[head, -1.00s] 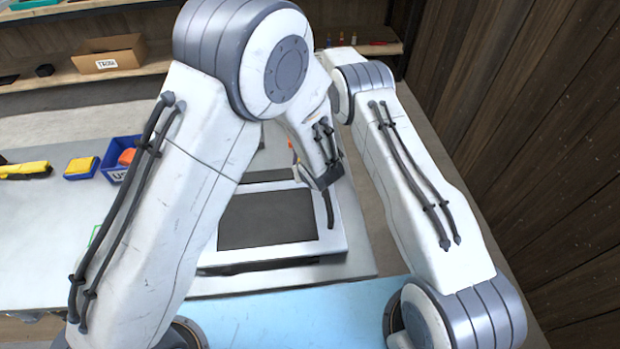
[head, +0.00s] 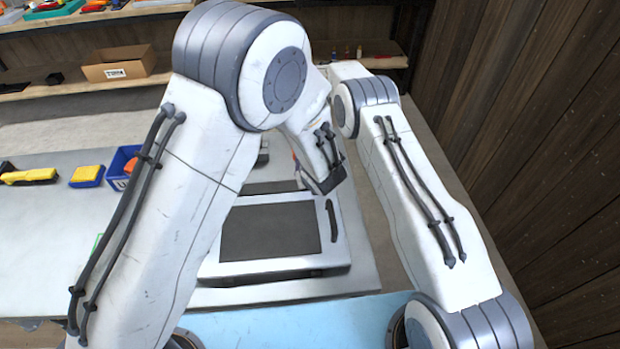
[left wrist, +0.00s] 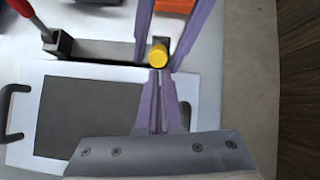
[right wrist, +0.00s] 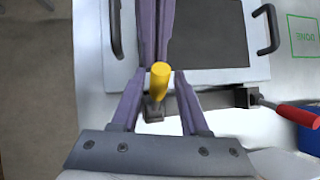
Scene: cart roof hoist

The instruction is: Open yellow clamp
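The yellow clamp handle (right wrist: 160,82) points up from a dark clamp base (right wrist: 154,110) beside the white-framed panel; it also shows end-on in the left wrist view (left wrist: 158,55). My right gripper (right wrist: 160,78) is open, its purple fingers on either side of the yellow handle with gaps visible. My left gripper (left wrist: 158,75) has its fingers close together, tips right beside the yellow handle; I see nothing between them. In the head view my arms hide the clamp and both gripper tips.
The white-framed dark panel (head: 270,232) with black side handles lies on the grey table. A blue bin (head: 119,166) and yellow items are at left. A wooden wall (head: 540,130) is close on the right.

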